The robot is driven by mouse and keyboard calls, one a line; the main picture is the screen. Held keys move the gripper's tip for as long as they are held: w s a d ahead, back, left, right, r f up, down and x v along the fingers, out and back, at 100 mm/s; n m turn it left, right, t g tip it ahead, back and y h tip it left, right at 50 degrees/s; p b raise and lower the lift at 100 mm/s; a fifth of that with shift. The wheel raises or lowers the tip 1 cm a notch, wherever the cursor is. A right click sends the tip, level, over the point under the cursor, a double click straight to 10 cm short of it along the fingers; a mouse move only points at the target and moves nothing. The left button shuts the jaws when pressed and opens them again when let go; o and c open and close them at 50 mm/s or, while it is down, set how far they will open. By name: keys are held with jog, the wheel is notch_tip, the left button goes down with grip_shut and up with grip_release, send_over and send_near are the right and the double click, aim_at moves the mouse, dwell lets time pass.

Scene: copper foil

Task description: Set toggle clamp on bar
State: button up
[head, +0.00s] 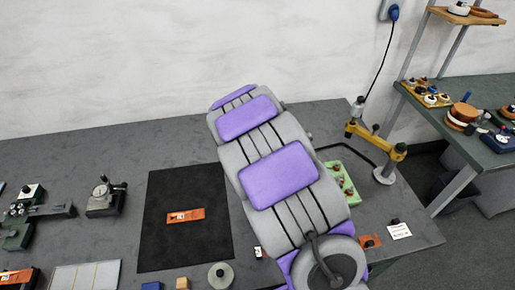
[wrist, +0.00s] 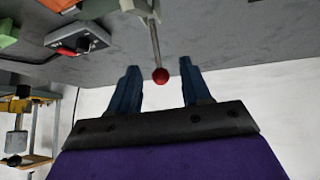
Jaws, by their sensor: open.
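In the wrist view a red ball knob (wrist: 160,75) sits at the end of a thin metal rod (wrist: 154,42). My gripper (wrist: 158,72) is open, with one blue finger on each side of the knob. The knob lies in line with the gap, but I cannot tell its depth or whether a finger touches it. The rod's base is at or past the picture edge, so I cannot tell if it belongs to the toggle clamp. I cannot make out the clamp or the bar for certain in either view. In the head view my arm hides my gripper.
A dark mat (head: 185,245) holds an orange plate (head: 186,216). A dial gauge (head: 105,197) stands left of it. A green block (head: 342,182) and a yellow-jointed stand (head: 384,172) are right of my arm. A grey block with red (wrist: 78,41) shows in the wrist view.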

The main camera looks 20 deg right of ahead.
jog(key=p+v, duration=0.2)
jog(key=v, duration=1.2)
jog(key=shift+s+a+r, duration=0.15)
jog(key=shift+s+r, duration=0.05)
jog(key=shift+c, duration=0.5)
